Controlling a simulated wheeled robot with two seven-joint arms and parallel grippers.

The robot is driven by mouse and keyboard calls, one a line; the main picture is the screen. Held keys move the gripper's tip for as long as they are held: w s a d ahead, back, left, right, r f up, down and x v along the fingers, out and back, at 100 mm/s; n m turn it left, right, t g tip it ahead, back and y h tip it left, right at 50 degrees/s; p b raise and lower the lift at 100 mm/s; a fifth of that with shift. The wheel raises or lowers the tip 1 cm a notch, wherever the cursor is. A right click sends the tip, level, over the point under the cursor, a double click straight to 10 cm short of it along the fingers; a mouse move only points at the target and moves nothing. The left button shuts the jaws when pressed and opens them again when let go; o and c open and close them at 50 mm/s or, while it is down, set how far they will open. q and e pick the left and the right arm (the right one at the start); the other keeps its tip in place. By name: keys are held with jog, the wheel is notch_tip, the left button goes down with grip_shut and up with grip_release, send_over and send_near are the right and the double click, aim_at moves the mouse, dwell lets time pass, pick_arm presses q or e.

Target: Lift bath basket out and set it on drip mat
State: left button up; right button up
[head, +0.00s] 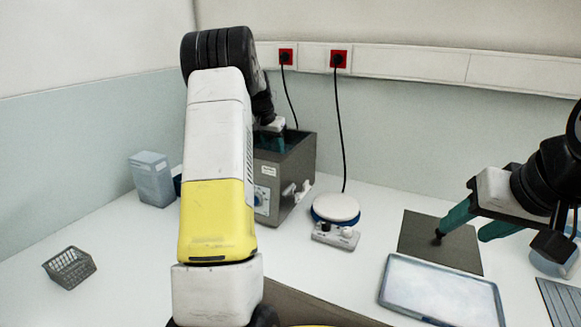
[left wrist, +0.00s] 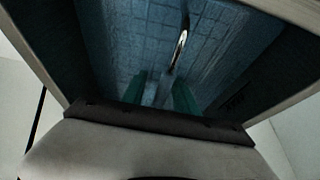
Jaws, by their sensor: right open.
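The grey water bath (head: 298,165) stands at the back. My left arm reaches over it, and my left gripper (head: 270,138) points down into its opening. In the left wrist view, the left gripper (left wrist: 160,85) has its green fingers apart inside the bath. A shiny curved metal handle (left wrist: 181,48) shows by their tips, closer to the right finger. The bath basket's grid (left wrist: 140,40) shows faintly below. My right gripper (head: 460,237) is open and empty above a dark flat mat (head: 456,253). A ribbed grey mat (head: 562,302) lies at the right edge; I cannot tell which is the drip mat.
A blue-rimmed tray (head: 384,290) lies in front of the dark mat. A round white-topped device (head: 336,208) stands right of the bath. A small grey wire basket (head: 69,268) and a pale blue box (head: 152,180) are at left. The left counter is mostly clear.

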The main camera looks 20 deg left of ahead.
pick_arm(q)
jog(key=shift+f, duration=0.25)
dwell(0.4)
grip_shut()
